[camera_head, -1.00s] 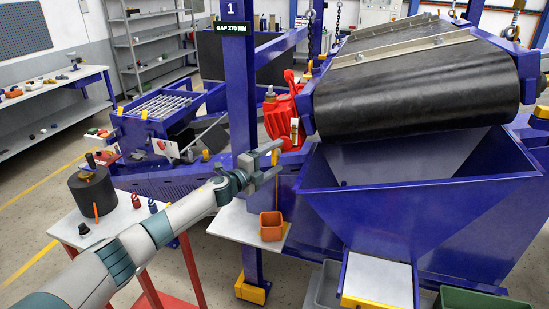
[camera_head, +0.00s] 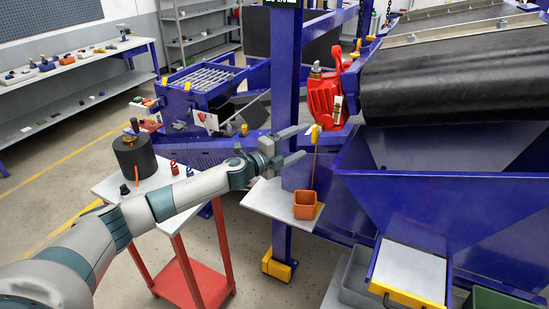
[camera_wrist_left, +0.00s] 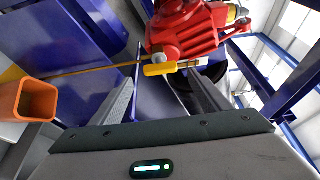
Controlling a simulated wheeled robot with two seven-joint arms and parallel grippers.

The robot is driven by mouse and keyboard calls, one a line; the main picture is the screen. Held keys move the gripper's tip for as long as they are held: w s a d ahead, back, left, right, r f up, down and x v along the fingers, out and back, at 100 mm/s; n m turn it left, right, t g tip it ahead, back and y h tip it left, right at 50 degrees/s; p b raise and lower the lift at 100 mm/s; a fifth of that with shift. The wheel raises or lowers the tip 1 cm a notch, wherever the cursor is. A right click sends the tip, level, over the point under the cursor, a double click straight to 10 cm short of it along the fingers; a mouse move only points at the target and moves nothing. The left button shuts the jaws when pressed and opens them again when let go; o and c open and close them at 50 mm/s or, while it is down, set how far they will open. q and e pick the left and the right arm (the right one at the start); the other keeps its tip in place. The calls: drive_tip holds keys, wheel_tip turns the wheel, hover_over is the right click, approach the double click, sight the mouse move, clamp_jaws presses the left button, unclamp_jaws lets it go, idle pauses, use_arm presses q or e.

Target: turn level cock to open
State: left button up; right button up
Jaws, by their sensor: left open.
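The level cock appears to be the small yellow lever (camera_head: 316,133) in front of the red gear housing, with a thin orange rod below it. In the left wrist view the yellow lever (camera_wrist_left: 160,69) lies nearly level in the picture beside a grey round knob. My left gripper (camera_head: 304,143) is open, its two fingers pointing right toward the lever. In the left wrist view the lever shows beyond the gap between the fingers (camera_wrist_left: 162,92), apparently not gripped. Whether a finger touches it I cannot tell. My right gripper is out of view.
A blue post (camera_head: 285,90) stands close behind my left wrist. An orange cup (camera_head: 306,206) sits on a small white shelf below the gripper. The red housing (camera_head: 325,95) and blue hopper (camera_head: 440,190) are close on the right. A black cylinder (camera_head: 135,155) stands on the left table.

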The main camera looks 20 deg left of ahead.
use_arm(q)
drive_tip(key=b+v, duration=0.3)
drive_tip(key=v, duration=0.7)
